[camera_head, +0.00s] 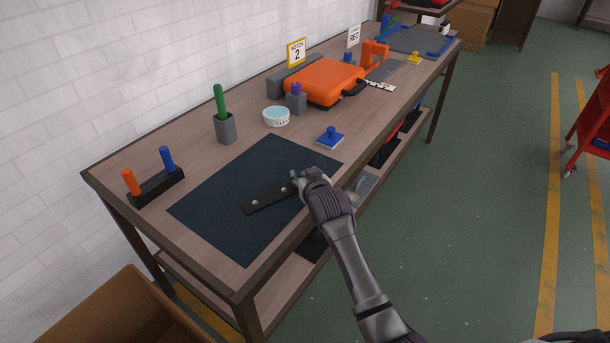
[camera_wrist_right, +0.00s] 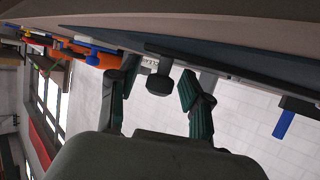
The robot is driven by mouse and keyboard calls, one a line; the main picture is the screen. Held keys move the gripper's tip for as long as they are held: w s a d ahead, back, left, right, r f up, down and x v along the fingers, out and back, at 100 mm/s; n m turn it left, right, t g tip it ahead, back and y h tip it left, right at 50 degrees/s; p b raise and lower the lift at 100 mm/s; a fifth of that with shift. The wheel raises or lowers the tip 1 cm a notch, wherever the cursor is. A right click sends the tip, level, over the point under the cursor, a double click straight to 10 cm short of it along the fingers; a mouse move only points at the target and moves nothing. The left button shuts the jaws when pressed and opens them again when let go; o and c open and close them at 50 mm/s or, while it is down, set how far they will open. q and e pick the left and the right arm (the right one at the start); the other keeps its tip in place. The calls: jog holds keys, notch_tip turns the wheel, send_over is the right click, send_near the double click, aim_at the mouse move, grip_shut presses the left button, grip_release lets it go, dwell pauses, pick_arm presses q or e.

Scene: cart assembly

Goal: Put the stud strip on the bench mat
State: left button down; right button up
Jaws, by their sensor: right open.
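The stud strip (camera_head: 268,200), a dark flat bar with pale round studs, appears to lie on the dark bench mat (camera_head: 225,190), toward its front right side. My right gripper (camera_head: 296,179) is at the strip's right end, reaching in over the front edge of the bench. In the right wrist view my right gripper (camera_wrist_right: 160,92) is open, its two dark fingers apart. A dark round stud (camera_wrist_right: 158,83) shows between the fingers, with a gap on each side. The gripper hides the strip's right end in the head view. My left gripper is out of view.
A black holder (camera_head: 156,187) with orange and blue pegs stands left of the mat. An orange case (camera_head: 322,82) lies farther back. The mat's left part is clear.

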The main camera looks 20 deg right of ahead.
jog(key=shift+r, duration=0.15)
jog(key=shift+s+r, duration=0.1)
jog(key=shift+s, duration=0.3)
jog(key=p+v, duration=0.1)
jog(key=v, duration=1)
jog(key=shift+s+a, duration=0.1)
jog(key=shift+s, duration=0.05)
